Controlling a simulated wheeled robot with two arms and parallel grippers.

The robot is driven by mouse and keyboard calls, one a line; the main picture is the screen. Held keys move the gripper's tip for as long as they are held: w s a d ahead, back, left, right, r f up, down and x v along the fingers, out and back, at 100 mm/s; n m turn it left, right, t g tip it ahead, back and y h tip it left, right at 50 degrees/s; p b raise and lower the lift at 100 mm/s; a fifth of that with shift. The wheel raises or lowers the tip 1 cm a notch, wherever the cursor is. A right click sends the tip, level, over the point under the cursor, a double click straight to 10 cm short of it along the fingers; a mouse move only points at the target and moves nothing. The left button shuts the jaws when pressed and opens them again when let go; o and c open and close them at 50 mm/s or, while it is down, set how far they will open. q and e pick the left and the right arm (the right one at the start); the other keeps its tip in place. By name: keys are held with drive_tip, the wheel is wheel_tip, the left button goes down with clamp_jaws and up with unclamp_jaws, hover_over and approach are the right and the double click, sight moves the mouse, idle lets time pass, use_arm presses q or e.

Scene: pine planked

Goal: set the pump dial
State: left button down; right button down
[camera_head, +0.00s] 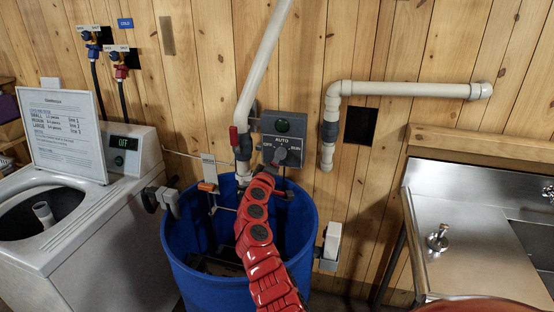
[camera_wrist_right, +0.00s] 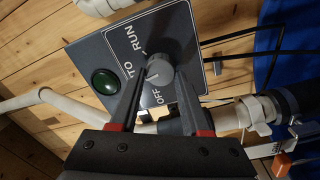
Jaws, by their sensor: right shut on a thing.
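The pump control box (camera_head: 283,140) is a grey panel on the wall above the blue barrel. It carries a grey round dial (camera_head: 280,154) below a dark green lamp (camera_head: 282,126). The labels OFF, AUTO and RUN run around the dial. My right gripper (camera_head: 270,172) reaches up to the box from below on its red arm. In the right wrist view its two dark fingers stand on either side of the dial (camera_wrist_right: 158,76) and are shut on it. A pale pointer mark on the dial faces the OFF/AUTO side; the exact setting is unclear. My left gripper is out of view.
The blue barrel (camera_head: 178,235) stands under the box. White pipes (camera_head: 262,70) run along the wall. A washing machine (camera_head: 125,215) with a sign (camera_head: 62,130) stands at left, a steel sink (camera_head: 470,235) at right.

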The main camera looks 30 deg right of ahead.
drive_tip(key=n+p, duration=0.2)
drive_tip(key=n, duration=0.3)
drive_tip(key=n+p, duration=0.2)
drive_tip(key=n, duration=0.3)
drive_tip(key=shift+f+n+t+y, duration=0.2)
drive_tip(key=shift+n+t+y, duration=0.1)
drive_tip(key=shift+y, duration=0.1)
drive_tip(key=shift+c, duration=1.8)
unclamp_jaws()
drive_tip(key=shift+s, duration=0.1)
drive_tip(key=b+v, duration=0.2)
drive_tip(key=v, duration=1.5)
drive_tip(key=shift+a, duration=0.15)
